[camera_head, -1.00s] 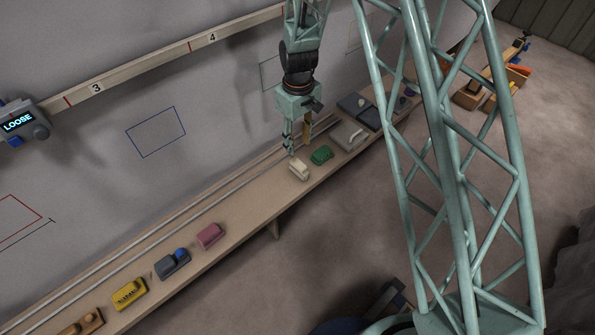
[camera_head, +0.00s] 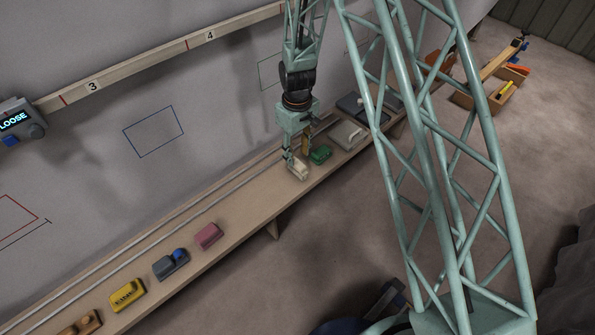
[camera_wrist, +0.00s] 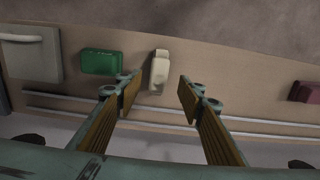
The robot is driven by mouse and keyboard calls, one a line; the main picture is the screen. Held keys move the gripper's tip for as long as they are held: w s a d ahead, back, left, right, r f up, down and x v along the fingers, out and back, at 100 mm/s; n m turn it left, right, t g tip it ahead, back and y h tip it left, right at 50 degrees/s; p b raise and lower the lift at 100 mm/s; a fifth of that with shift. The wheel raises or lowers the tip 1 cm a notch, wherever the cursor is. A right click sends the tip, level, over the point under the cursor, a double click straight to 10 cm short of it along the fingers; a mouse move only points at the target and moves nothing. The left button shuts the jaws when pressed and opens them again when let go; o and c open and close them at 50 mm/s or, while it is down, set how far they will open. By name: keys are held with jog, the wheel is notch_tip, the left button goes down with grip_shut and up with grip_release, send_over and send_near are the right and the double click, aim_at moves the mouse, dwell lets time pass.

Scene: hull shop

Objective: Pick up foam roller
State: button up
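A small cream-coloured block-like thing (camera_head: 299,172) lies on the wooden shelf (camera_head: 243,205); I cannot tell for sure that it is the foam roller. In the wrist view this cream thing (camera_wrist: 159,70) shows just ahead of the gap between my fingertips, near the middle of that gap. My gripper (camera_head: 297,158) is above it, pointing down. In the wrist view the two ribbed fingers of my gripper (camera_wrist: 160,86) stand apart, open, with nothing held. A green block (camera_head: 320,154) lies close beside the cream thing; this green block (camera_wrist: 101,62) is near the left fingertip.
A grey case (camera_head: 347,134) lies beyond the green block. A pink block (camera_head: 209,235), a blue-grey tool (camera_head: 171,264) and a yellow block (camera_head: 128,295) lie nearer along the shelf. Rails run along the wall side. The shelf between the pink and cream things is clear.

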aim_at(297, 162)
jog(key=shift+f, duration=1.1)
jog(key=shift+f, duration=0.15)
jog(key=shift+w+f+b, duration=0.1)
jog(key=shift+f+b, duration=0.65)
jog(key=shift+f, duration=1.7)
jog(key=shift+c, duration=0.7)
jog(key=c, duration=0.8)
